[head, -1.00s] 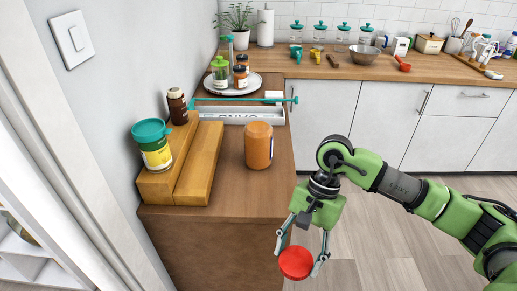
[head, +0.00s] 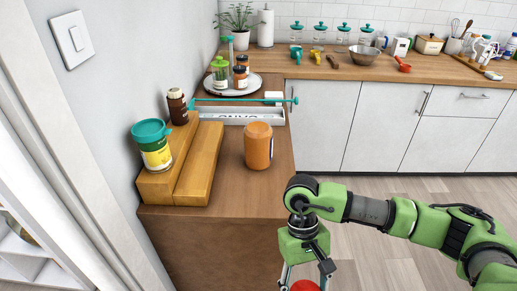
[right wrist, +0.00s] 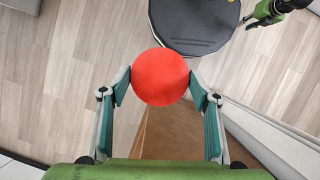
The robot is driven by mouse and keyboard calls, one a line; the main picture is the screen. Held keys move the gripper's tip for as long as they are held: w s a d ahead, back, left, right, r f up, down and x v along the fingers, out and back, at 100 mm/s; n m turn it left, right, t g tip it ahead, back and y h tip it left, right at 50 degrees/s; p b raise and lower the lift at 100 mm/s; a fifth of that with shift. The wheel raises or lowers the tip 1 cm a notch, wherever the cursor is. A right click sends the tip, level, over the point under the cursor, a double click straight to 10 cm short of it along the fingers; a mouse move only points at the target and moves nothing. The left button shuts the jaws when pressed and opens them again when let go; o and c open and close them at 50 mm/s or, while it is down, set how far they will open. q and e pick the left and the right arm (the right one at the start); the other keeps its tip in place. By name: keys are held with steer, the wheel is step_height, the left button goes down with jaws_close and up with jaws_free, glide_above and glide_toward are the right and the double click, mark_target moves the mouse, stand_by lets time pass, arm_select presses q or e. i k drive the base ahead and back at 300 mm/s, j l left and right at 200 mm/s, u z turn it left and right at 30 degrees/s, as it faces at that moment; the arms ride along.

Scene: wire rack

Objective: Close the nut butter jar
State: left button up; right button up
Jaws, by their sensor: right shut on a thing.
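The nut butter jar (head: 258,147), an orange-brown jar with part of a label at its right side, stands upright on the wooden counter in the head view. No separate lid shows on its top. My right gripper (right wrist: 161,78) is shut on a round red lid (right wrist: 161,76), held between its fingertips. In the head view the red lid (head: 304,286) is cut off by the bottom edge, in front of the counter and lower than the jar. Part of my left arm shows at the top right of the right wrist view; its finger state is unclear.
A wooden step riser (head: 199,165) with a teal-lidded jar (head: 152,146) and a dark bottle (head: 177,106) stands left of the jar. A white tray (head: 232,116) and a teal bar (head: 240,100) lie behind it. Bare counter (head: 235,193) lies in front.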

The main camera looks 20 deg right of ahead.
mark_target(257, 130)
steer(key=i+l, duration=0.1)
steer(key=l, duration=0.3)
steer(key=i+l, duration=0.15)
steer(key=l, duration=0.3)
steer(key=i+l, duration=0.1)
steer(key=l, duration=0.3)
steer(key=i+l, duration=0.15)
steer(key=l, duration=0.25)
steer(key=i+l, duration=0.1)
steer(key=l, duration=0.35)
steer(key=i+l, duration=0.1)
steer(key=l, duration=0.3)
steer(key=u, duration=1.25)
